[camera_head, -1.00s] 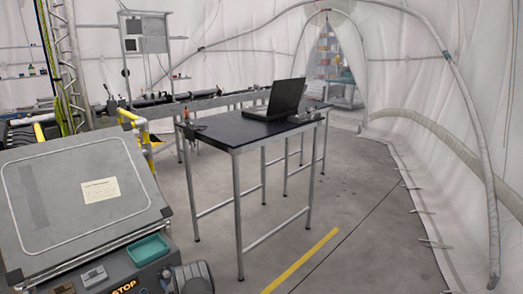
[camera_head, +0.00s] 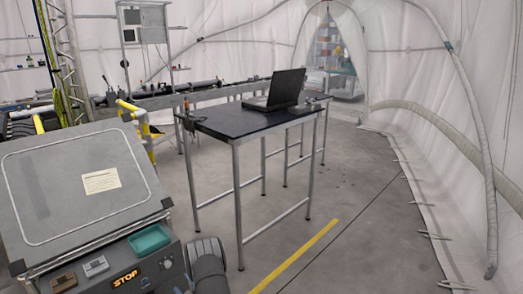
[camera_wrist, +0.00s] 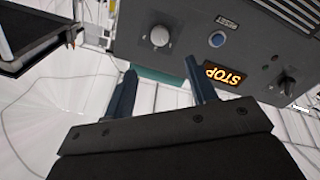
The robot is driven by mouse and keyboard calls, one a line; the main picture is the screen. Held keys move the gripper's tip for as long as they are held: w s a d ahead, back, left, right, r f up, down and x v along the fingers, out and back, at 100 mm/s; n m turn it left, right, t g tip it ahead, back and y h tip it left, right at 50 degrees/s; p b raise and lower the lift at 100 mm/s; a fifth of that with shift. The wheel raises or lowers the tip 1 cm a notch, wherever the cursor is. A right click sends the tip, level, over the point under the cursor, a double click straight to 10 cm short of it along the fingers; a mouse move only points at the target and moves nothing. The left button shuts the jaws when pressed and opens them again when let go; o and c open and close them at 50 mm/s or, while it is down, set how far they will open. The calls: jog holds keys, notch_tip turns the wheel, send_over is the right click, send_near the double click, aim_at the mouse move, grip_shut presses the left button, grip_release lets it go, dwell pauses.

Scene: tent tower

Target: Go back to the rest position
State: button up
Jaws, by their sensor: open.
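My gripper (camera_wrist: 163,90) shows in the wrist view with its two dark blue fingers spread apart and nothing between them. Beyond the fingers is a grey control panel (camera_wrist: 185,65) with knobs and a lit STOP sign (camera_wrist: 224,74), seen upside down. A part of my arm (camera_head: 207,270) shows at the bottom of the head view, right of the panel; the gripper itself does not show there.
The grey console (camera_head: 85,190) stands at left with a teal tray (camera_head: 150,240) on its front ledge. A dark table (camera_head: 245,122) with a laptop (camera_head: 275,90) stands in the middle. The floor (camera_head: 370,235) to the right is clear, with a yellow stripe (camera_head: 295,257).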

aim_at(169, 266)
jog(key=v, duration=0.6)
jog(key=x, duration=1.8)
jog(key=m, duration=1.2)
jog(key=shift+h, duration=0.3)
jog(key=n, duration=0.5)
jog(key=shift+n, duration=2.2)
